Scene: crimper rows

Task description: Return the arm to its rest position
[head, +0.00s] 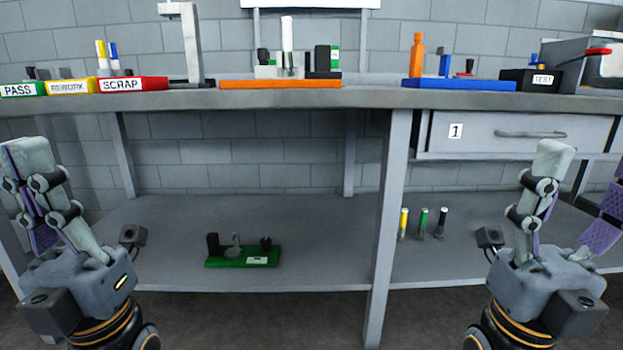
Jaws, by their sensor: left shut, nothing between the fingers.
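My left gripper (26,152) is at the left edge of the head view, pointing up in front of the bench. It is shut and empty, and part of it is close to the picture edge. My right gripper (586,172) is at the right edge, also pointing up. Its fingers stand apart with purple pads showing and nothing between them, and one finger runs to the picture edge. Neither gripper appears to touch anything.
The grey bench (340,98) spans the view. On it are PASS, REWORK and SCRAP bins (134,84), a grey stand (193,45), an orange tray (280,84) and a blue tray (460,85). The lower shelf (160,225) holds a green fixture (243,256) and several small cylinders (422,222).

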